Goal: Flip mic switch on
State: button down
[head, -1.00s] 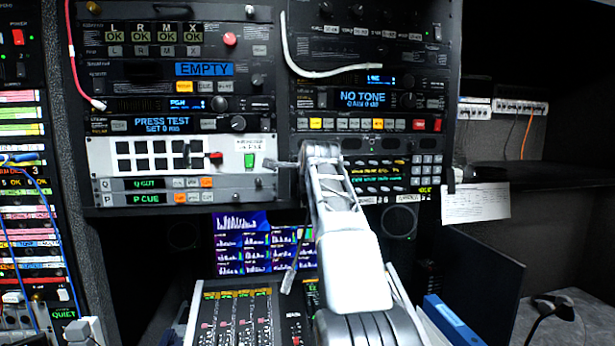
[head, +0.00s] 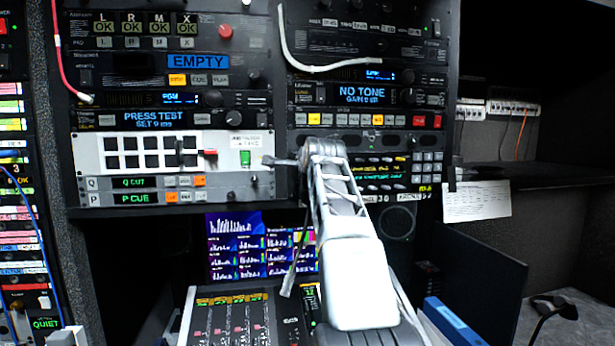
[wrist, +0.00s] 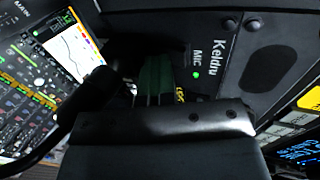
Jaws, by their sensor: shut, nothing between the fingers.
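In the wrist view a dark panel (wrist: 222,62) carries the lettering "Keldru" and "MIC", turned on its side. A small green light (wrist: 196,74) glows beside "MIC". I cannot make out the switch lever; the area beside the label is dark and partly covered by my gripper. My gripper (wrist: 153,76) is shut and empty, its dark greenish fingers close to the panel, left of the light. I cannot tell whether they touch it.
Rack units with lit displays, such as the "NO TONE" display (head: 363,94), stand above. A monitor (head: 232,245) and a mixing desk (head: 235,325) lie below left. The dark shelf (head: 530,172) at right has free room.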

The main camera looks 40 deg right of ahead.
jog(key=shift+w+a+r+p, duration=0.1)
jog(key=shift+a+r+p, duration=0.05)
jog(key=shift+r+p, duration=0.2)
jog(key=shift+w+a+r+p, duration=0.1)
jog(key=shift+r+p, duration=0.15)
jog(key=shift+r, duration=0.2)
jog(key=shift+s+f, duration=0.1)
jog(key=shift+s, duration=0.25)
jog(key=b+v, duration=0.3)
jog(key=v, duration=1)
jog(key=shift+a, duration=0.1)
